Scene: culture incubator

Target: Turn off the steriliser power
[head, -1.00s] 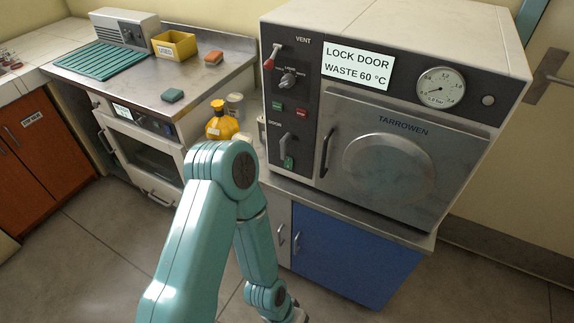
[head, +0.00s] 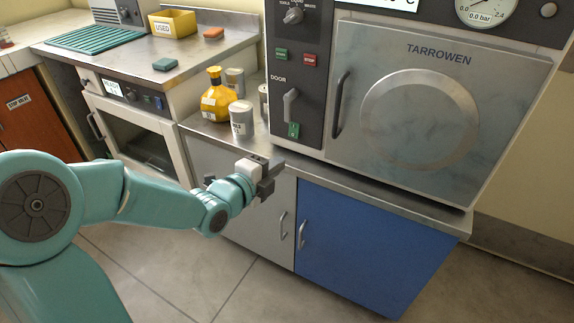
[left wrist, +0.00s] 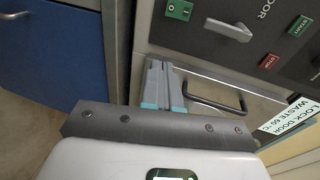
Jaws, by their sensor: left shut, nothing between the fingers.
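The steriliser (head: 440,110) has a grey door marked TARROWEN and a dark control panel on its left. A small green switch with white marks (head: 293,130) sits at the bottom of the panel, under the grey DOOR lever (head: 290,105). In the left wrist view the green switch (left wrist: 179,10) is at the top, beside the lever (left wrist: 229,30). My left gripper (head: 272,176) is shut and empty, in front of the counter edge, below and left of the switch and apart from it. Its closed fingers (left wrist: 163,88) show in the wrist view. My right gripper is out of view.
The panel also has a green START button (head: 281,54), a red STOP button (head: 309,60) and a knob (head: 293,15). The door handle (head: 340,104) stands out beside the panel. A yellow flask (head: 216,97) and tins (head: 241,119) stand left of the steriliser.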

